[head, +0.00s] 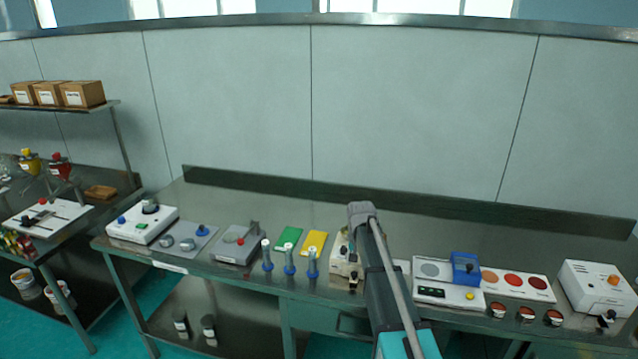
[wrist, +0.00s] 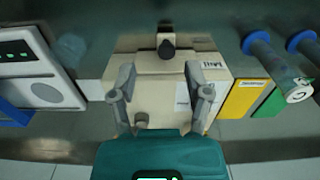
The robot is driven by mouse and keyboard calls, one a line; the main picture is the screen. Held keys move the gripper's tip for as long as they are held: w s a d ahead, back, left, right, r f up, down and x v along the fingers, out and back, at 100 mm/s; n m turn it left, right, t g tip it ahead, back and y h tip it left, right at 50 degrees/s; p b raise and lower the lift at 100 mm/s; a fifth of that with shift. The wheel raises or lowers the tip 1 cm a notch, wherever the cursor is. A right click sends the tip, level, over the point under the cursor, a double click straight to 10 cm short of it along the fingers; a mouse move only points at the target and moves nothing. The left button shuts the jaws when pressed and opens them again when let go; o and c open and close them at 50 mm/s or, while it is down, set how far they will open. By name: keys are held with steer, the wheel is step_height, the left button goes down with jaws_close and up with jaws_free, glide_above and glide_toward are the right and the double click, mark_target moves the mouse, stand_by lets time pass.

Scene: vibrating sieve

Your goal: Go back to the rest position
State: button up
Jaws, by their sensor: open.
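My gripper (wrist: 160,74) is open, with its two grey fingers apart and nothing between them. In the wrist view it hangs above a beige box-shaped machine (wrist: 165,98), with a black knob (wrist: 167,48) on the machine's near side. In the head view this machine (head: 341,258) stands on the bench, partly hidden by my arm. My fingertips cannot be made out in the head view.
Blue-based tubes (head: 289,262) and green (head: 288,238) and yellow (head: 314,243) pads stand left of the machine. A scale with a blue block (head: 465,268), a panel with red discs (head: 512,281) and a white box (head: 597,287) are right. The bench back is clear.

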steer(key=s+n, duration=0.3)
steer(key=s, duration=2.3)
steer(key=shift+s, duration=0.4)
